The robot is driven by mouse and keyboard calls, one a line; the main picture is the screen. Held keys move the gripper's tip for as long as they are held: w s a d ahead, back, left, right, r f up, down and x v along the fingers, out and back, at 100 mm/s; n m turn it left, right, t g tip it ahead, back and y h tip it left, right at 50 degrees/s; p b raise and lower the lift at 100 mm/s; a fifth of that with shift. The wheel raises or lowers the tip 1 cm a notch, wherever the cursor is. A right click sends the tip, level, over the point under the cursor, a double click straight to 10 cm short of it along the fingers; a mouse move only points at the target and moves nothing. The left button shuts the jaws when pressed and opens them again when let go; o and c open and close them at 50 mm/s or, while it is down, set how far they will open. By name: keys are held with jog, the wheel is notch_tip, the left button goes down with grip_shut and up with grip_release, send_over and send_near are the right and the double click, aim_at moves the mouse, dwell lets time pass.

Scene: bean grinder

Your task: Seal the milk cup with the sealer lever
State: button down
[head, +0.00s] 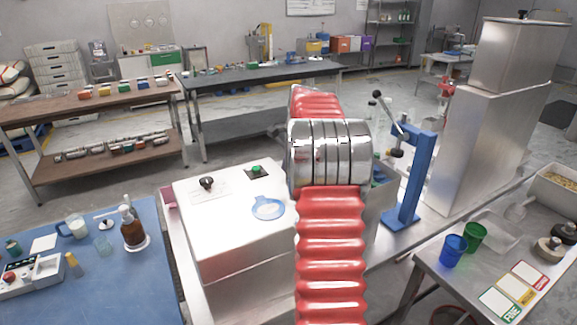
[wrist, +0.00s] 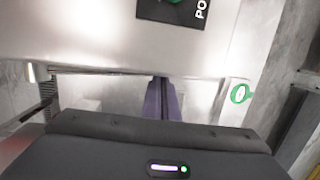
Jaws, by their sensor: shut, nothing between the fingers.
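A blue upright stand (head: 415,180) with a steel lever (head: 390,115) ending in a black knob (head: 376,94) stands right of my arm in the head view; it looks like the sealer. A clear mug with white liquid (head: 77,229), likely the milk cup, stands on the blue table at the left. No cup can be made out under the lever, as my arm covers part of that area. My gripper (wrist: 162,101) shows in the wrist view as narrow dark purple fingers, shut and empty, in front of a pale metal face. In the head view it is hidden behind my red arm.
A white machine box (head: 225,220) with a black knob and green button (head: 256,169) is close left of my arm. A blue cup (head: 453,250) and green cup (head: 474,236) stand on the right table. A tall steel cabinet (head: 490,130) rises behind the stand.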

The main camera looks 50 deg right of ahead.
jog(key=shift+s+d+f, duration=0.1)
jog(key=shift+s+f, duration=0.05)
jog(key=shift+f, duration=0.25)
notch_tip(320, 180, up, 14)
jog(key=s+d, duration=0.1)
jog(key=shift+s+d+r, duration=0.2)
jog(key=shift+s+d, duration=0.1)
jog(key=shift+s, duration=0.1)
dwell(0.4)
